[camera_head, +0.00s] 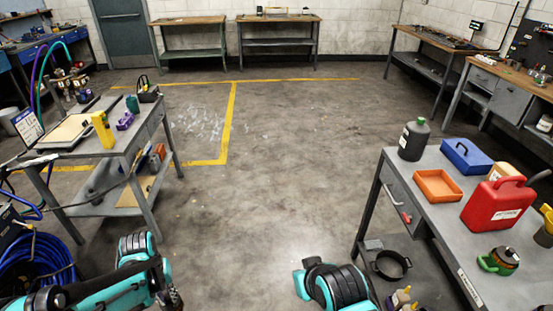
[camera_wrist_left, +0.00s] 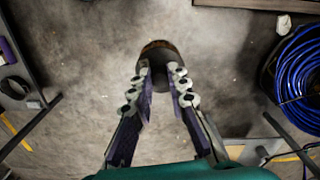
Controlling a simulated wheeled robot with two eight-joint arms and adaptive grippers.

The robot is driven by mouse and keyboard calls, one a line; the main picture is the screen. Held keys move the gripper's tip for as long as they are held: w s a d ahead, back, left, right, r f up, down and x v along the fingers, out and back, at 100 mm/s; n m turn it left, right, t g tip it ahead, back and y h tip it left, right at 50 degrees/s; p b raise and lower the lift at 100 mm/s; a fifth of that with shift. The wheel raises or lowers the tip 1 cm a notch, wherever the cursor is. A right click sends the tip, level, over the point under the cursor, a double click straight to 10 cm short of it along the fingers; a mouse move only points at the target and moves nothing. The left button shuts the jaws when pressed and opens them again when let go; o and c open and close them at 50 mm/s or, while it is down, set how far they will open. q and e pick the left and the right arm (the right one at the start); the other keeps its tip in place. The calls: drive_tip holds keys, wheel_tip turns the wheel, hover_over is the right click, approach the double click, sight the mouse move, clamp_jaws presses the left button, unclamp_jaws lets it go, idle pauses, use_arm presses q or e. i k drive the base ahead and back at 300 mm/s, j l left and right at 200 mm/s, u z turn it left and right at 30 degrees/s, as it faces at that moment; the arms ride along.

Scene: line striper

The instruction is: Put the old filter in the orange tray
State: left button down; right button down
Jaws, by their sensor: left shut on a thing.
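The orange tray (camera_head: 438,187) lies empty on the grey workbench at the right in the head view. My left gripper (camera_head: 172,297) is low in the head view, left of centre and far from the tray. In the left wrist view my left gripper (camera_wrist_left: 160,80) is shut on a dark round thing with a rusty brown rim, which I take for the old filter (camera_wrist_left: 158,48). It is held above the concrete floor. In the head view the filter cannot be made out clearly. My right gripper is not in view; only part of my right arm shows.
Around the tray stand a grey bottle (camera_head: 413,138), a blue box (camera_head: 466,156) and a red canister (camera_head: 497,203). A black pan (camera_head: 391,265) is on the lower shelf. A grey cart (camera_head: 75,152) stands left, with a blue hose coil (camera_head: 42,264) nearby. The middle floor is clear.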

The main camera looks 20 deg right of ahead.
sight(437, 189)
drive_tip(key=z, duration=0.45)
drive_tip(key=i+z, duration=0.15)
drive_tip(key=z, duration=0.8)
drive_tip(key=i+j+z, duration=0.1)
drive_tip(key=z, duration=0.85)
drive_tip(key=i+j+z, duration=0.15)
drive_tip(key=j+z, duration=0.15)
drive_tip(key=z, duration=0.15)
drive_tip(key=j+z, duration=0.75)
drive_tip(key=z, duration=0.15)
drive_tip(key=i+j, duration=0.05)
